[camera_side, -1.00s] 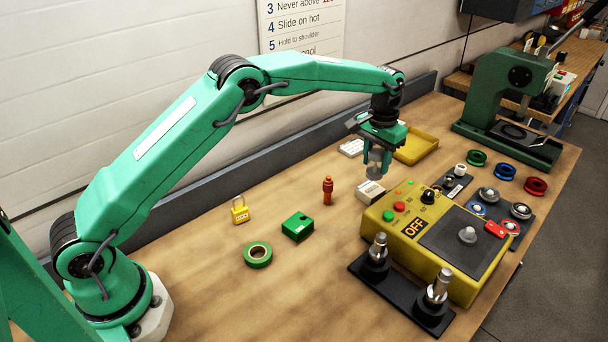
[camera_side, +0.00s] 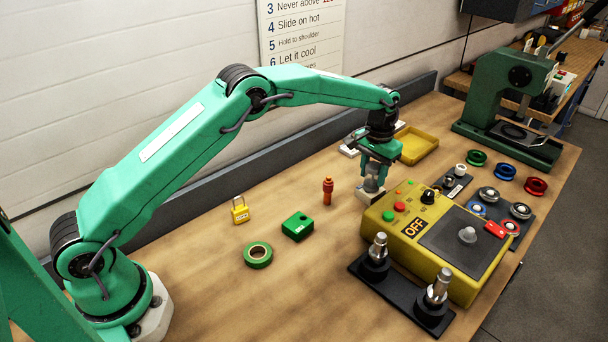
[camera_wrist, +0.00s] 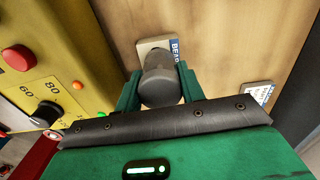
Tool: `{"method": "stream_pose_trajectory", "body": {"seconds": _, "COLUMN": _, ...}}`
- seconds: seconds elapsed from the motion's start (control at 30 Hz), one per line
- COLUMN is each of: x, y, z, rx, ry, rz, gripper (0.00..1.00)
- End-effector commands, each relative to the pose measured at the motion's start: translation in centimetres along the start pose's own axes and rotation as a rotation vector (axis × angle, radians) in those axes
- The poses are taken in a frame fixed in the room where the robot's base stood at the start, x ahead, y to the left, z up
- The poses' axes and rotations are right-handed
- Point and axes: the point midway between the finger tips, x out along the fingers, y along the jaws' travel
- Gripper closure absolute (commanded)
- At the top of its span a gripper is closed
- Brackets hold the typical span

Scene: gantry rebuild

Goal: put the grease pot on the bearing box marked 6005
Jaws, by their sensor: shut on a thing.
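The grease pot, a grey metal cylinder (camera_side: 371,184), is between the fingers of my gripper (camera_side: 375,173), which is shut on it. In the wrist view the pot (camera_wrist: 160,75) sits upright between the two green fingers of my gripper (camera_wrist: 160,92). Directly beneath it is a small white bearing box (camera_side: 363,193), partly hidden by the pot. In the wrist view this box (camera_wrist: 147,44) shows a blue-edged label with only some letters visible; its number cannot be read. I cannot tell whether the pot touches the box top.
A yellow heater (camera_side: 450,245) marked OFF stands close to the box. A second white box (camera_side: 349,150) and a yellow tray (camera_side: 420,146) lie behind. A red-orange bottle (camera_side: 327,190), a green block (camera_side: 297,226) and green tape (camera_side: 257,255) are to the left.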

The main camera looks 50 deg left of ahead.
Motion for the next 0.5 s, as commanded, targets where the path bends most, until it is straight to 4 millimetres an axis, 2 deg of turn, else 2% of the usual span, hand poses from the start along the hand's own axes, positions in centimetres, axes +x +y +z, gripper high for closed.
{"method": "stream_pose_trajectory", "body": {"seconds": 0.2, "x": 0.25, "y": 0.01, "z": -0.02, "rx": 0.0, "ry": 0.001, "rz": 0.0, "gripper": 0.87}}
{"method": "stream_pose_trajectory", "body": {"seconds": 0.23, "x": 0.31, "y": 0.0, "z": -0.01, "rx": 0.0, "ry": 0.0, "rz": 0.0, "gripper": 0.59}}
{"method": "stream_pose_trajectory", "body": {"seconds": 0.33, "x": 0.28, "y": 0.0, "z": 0.0, "rx": 0.0, "ry": 0.0, "rz": 0.0, "gripper": 0.4}}
{"method": "stream_pose_trajectory", "body": {"seconds": 0.5, "x": 0.28, "y": 0.0, "z": 0.0, "rx": 0.0, "ry": 0.0, "rz": 0.0, "gripper": 0.4}}
